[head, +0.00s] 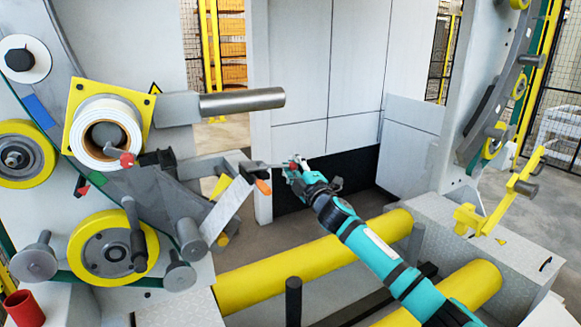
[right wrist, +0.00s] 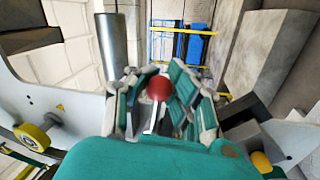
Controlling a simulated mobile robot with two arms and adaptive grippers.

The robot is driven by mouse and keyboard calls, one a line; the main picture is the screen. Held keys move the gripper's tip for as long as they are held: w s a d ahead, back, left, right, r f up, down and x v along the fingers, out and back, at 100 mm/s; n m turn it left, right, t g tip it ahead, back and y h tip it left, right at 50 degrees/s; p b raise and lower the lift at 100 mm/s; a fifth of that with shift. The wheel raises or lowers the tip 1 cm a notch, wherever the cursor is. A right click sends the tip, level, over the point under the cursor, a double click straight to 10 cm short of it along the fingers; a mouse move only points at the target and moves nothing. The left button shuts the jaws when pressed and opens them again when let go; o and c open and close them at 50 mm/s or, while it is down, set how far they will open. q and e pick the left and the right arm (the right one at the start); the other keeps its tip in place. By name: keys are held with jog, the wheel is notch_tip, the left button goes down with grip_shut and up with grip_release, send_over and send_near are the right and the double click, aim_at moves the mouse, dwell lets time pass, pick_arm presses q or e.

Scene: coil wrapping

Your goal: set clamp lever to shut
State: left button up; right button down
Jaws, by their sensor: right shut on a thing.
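The clamp lever shows in the head view as a thin grey bar (head: 268,164) with a red knob at its right end, reaching out from a grey bracket. In the right wrist view the red knob (right wrist: 159,88) sits between the fingers. My right gripper (head: 294,167) is shut on this knob; its fingers partly hide it in the head view. In the right wrist view my right gripper (right wrist: 160,95) has a finger on each side of the knob. My left gripper is not in view.
A white tape roll (head: 88,140) on a yellow plate is at the left, with a grey cylinder (head: 242,101) beside it. Another red knob (head: 127,159) is near the roll. Yellow rollers (head: 310,262) lie below my right arm. A grey wall panel (head: 325,75) stands behind.

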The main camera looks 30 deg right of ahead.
jog(key=shift+r+n, duration=0.2)
jog(key=shift+n, duration=0.2)
jog(key=c, duration=1.7)
grip_release()
jog(key=o, duration=0.6)
jog(key=shift+s+r, duration=0.35)
jog(key=shift+s, duration=0.15)
jog(key=shift+w+f, duration=0.15)
jog(key=shift+w, duration=0.15)
jog(key=d+v, duration=0.1)
jog(key=v, duration=1.1)
jog(key=shift+a, duration=0.45)
